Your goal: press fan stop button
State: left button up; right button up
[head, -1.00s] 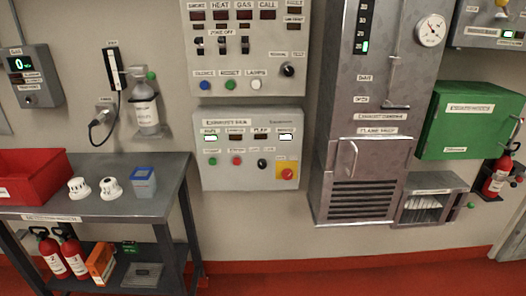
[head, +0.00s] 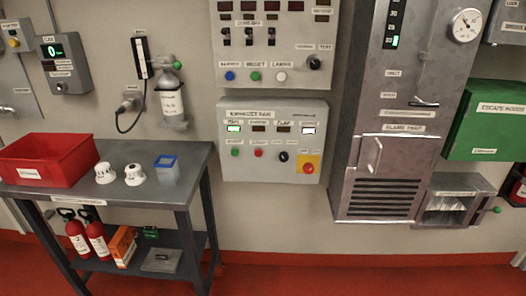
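The exhaust fan panel (head: 272,190) is a light grey box on the wall, below a larger control panel. Its lower row has a green button (head: 235,153), a small red button (head: 258,153), a black knob (head: 283,156) and a large red mushroom button (head: 309,168) on a yellow plate. The small red button looks like the fan stop button, but its label is too small to read surely. Two indicators in the row above are lit, one green and one white. Neither of my grippers is in view.
A metal table (head: 150,205) stands left of the panel with a red bin (head: 45,170), two white detectors and a blue-lidded container (head: 167,170). A grey flame trap cabinet (head: 385,150) is at right. Red floor below the fan panel is clear.

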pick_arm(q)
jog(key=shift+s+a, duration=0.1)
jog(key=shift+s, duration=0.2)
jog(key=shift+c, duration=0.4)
